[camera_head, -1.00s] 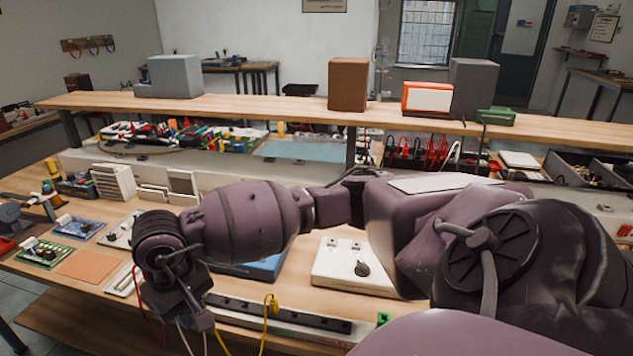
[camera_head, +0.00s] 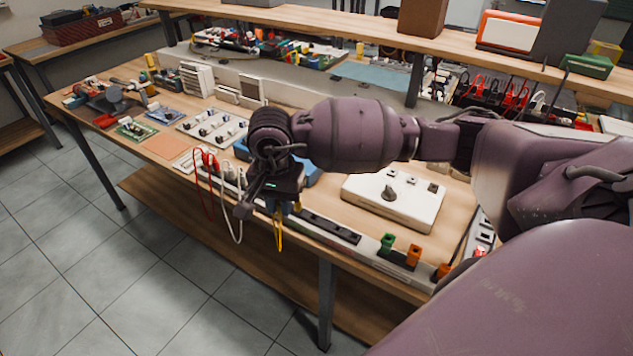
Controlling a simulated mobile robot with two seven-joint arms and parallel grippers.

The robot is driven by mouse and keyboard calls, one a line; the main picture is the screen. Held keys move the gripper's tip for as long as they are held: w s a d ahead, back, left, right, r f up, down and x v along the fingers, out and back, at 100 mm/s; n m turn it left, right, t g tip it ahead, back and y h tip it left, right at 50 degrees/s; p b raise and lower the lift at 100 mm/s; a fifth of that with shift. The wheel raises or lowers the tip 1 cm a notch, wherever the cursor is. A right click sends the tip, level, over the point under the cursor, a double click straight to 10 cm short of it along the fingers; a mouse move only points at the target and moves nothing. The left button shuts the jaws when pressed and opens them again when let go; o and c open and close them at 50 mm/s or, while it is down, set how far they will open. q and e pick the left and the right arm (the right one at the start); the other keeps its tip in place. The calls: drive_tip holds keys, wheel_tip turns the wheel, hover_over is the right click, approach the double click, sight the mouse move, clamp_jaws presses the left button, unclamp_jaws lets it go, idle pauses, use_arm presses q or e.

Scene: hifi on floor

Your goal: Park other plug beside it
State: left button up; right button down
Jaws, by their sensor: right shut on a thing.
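My right gripper (camera_head: 246,210) reaches in from the right and hangs low in front of the bench's front edge. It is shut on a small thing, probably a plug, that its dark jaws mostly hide. A yellow cable (camera_head: 279,232) hangs in a narrow loop just right of the jaws, and a yellow plug (camera_head: 297,207) shows at the strip beside them. The long socket strip (camera_head: 330,228) with dark slots runs along the front edge, partly hidden behind my gripper. My left gripper is out of view.
A red lead (camera_head: 207,160) and a white lead (camera_head: 231,173) stand left of my gripper, their cables hanging over the edge. Green (camera_head: 387,242) and orange (camera_head: 413,254) blocks stand at the right. A white box with a knob (camera_head: 392,198) is behind. Open floor lies in front.

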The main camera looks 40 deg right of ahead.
drive_tip(key=m, duration=0.4)
drive_tip(key=shift+w+d, duration=0.3)
drive_tip(key=shift+d, duration=0.05)
use_arm(q)
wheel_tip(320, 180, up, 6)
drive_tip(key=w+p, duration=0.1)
drive_tip(key=p, duration=0.4)
use_arm(e)
drive_tip(key=shift+w+d+f+m+y+b, duration=0.2)
drive_tip(key=shift+d+f+m+b, duration=0.8)
drive_tip(key=shift+m, duration=4.95)
drive_tip(key=shift+w+d+f+m+b, duration=0.35)
drive_tip(key=shift+d+f+m, duration=1.35)
drive_tip(key=shift+m, duration=4.2)
drive_tip(key=shift+w+d+f+m+y+b, duration=0.2)
drive_tip(key=shift+d+f+m+b, duration=1.1)
drive_tip(key=shift+m, duration=4.65)
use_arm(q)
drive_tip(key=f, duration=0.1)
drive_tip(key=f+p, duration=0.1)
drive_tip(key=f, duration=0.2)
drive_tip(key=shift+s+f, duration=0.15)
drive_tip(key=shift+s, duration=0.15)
use_arm(e)
drive_tip(key=shift+w+d+r, duration=0.1)
drive_tip(key=shift+d+r, duration=0.25)
drive_tip(key=shift+d, duration=0.1)
